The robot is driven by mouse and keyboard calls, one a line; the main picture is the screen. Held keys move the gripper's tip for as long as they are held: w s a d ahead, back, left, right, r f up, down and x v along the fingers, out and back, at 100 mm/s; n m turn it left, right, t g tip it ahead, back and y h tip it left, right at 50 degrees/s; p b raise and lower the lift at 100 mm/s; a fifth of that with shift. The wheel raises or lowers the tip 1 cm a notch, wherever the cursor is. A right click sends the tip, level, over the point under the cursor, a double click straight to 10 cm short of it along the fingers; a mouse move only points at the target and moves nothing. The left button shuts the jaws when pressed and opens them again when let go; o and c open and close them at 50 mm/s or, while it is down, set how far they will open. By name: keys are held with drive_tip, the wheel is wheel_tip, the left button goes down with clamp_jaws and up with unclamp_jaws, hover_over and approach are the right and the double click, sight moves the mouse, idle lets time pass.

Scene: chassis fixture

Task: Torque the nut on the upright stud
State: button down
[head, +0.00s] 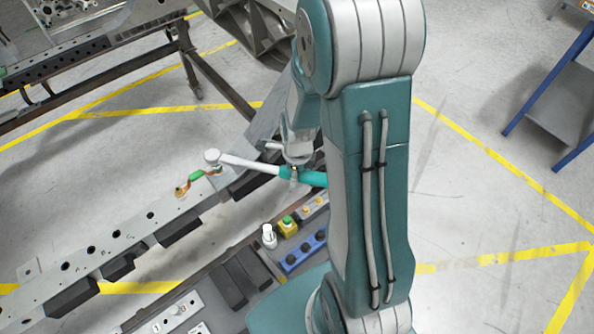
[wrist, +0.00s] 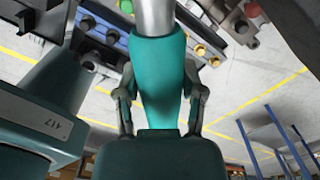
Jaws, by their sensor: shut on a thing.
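My gripper (head: 293,172) is shut on the teal handle of a wrench (head: 250,165). Its white shaft reaches left from the gripper to a round white head over the grey chassis rail (head: 130,228). A small green and orange piece (head: 194,178) sits on the rail just left of and below that head. I cannot make out the nut or the upright stud, or whether the head is seated on them. In the wrist view the teal handle (wrist: 160,75) lies between my two fingers, and its metal shaft runs out of the top edge.
Below the rail in the head view, a dark bench carries a white cylinder (head: 269,237), a yellow box with a green top (head: 288,225) and a blue block with dark round pieces (head: 303,251). A blue-framed stand (head: 560,95) is at the right. Yellow-marked floor is open between.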

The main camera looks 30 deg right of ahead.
drive_tip(key=shift+a, duration=0.1)
idle(0.5)
drive_tip(key=shift+r, duration=1.15)
idle(0.4)
drive_tip(key=shift+r, duration=2.4)
drive_tip(key=shift+s, duration=0.15)
